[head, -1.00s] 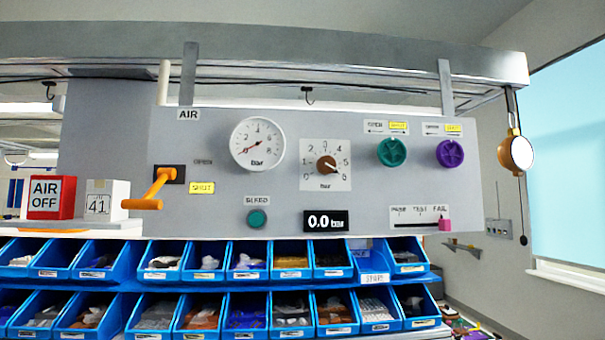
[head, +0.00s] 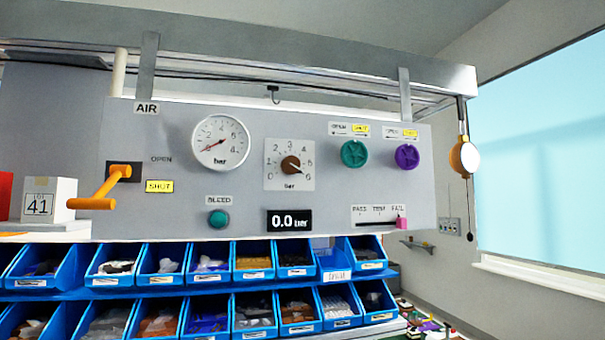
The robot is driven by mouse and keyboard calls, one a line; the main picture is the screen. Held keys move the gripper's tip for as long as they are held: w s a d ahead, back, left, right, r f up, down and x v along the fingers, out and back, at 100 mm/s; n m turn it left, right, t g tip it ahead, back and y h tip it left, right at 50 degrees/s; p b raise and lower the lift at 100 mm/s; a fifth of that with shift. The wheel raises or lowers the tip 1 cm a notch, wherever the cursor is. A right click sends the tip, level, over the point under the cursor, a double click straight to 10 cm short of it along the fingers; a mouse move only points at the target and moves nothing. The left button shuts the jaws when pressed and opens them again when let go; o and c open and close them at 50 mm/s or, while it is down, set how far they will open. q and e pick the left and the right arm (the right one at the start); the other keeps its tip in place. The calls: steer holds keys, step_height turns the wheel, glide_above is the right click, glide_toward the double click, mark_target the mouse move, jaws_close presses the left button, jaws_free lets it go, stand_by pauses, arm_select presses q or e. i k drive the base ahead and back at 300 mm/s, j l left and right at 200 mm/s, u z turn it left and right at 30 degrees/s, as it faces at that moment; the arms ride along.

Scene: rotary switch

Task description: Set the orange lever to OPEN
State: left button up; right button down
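The orange lever (head: 103,188) is on the left side of the grey panel (head: 345,190), in a dark slot plate. Its arm slants down to the left and ends in a horizontal orange grip. The pressure gauge (head: 221,143) needle points to the low left end, and the digital display (head: 289,220) reads 0.0 bar. Neither of my grippers shows in the head view.
A brown dial knob (head: 291,164), green knob (head: 354,154), purple knob (head: 406,157), BLEED button (head: 218,219) and pink slider (head: 401,223) share the panel. Blue bins (head: 160,264) line up below. A white block marked 41 (head: 49,200) stands left of the lever.

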mark_target(97, 202)
steer(key=j+u, duration=0.15)
steer(key=u, duration=0.35)
steer(key=j+u, duration=0.15)
steer(key=u, duration=0.35)
